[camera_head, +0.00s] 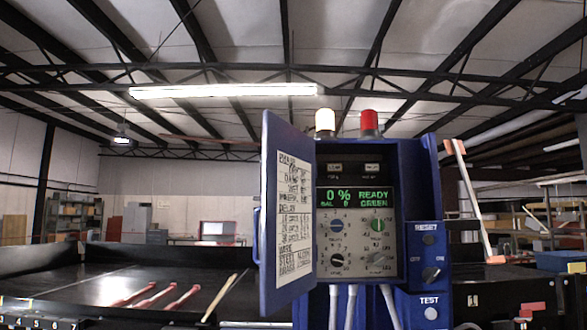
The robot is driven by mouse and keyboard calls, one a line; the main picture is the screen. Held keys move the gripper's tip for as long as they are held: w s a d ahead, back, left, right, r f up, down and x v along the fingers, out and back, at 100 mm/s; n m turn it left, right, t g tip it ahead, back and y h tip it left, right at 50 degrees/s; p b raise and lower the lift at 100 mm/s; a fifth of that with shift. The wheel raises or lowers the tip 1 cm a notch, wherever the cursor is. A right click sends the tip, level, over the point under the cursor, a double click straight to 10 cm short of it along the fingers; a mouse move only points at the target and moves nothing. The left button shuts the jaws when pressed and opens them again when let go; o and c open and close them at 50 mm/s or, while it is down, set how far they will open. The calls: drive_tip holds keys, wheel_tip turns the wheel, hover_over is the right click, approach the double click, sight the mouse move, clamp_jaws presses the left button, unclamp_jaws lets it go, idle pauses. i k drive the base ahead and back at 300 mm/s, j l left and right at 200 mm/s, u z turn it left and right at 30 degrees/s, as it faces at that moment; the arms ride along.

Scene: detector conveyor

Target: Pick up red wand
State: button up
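Three thin red wands lie side by side, slanted, on the black conveyor surface at the lower left. They are the left red wand (135,294), the middle red wand (155,295) and the right red wand (182,298). They look apart from one another. A pale tan stick (220,297) lies just right of them, close to the blue cabinet. My gripper is not in view, so its state does not show.
The blue detector cabinet (428,208) stands at centre right, its door (287,215) open to the left. Its screen reads "0 %" and "READY GREEN". A pale stick with orange ends (468,193) stands tilted right of it. The black conveyor surface (70,285) looks clear left of the wands.

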sight(174, 306)
drive_tip(key=i+j+u, duration=0.25)
drive_tip(key=i+j, duration=0.55)
drive_tip(key=i, duration=0.05)
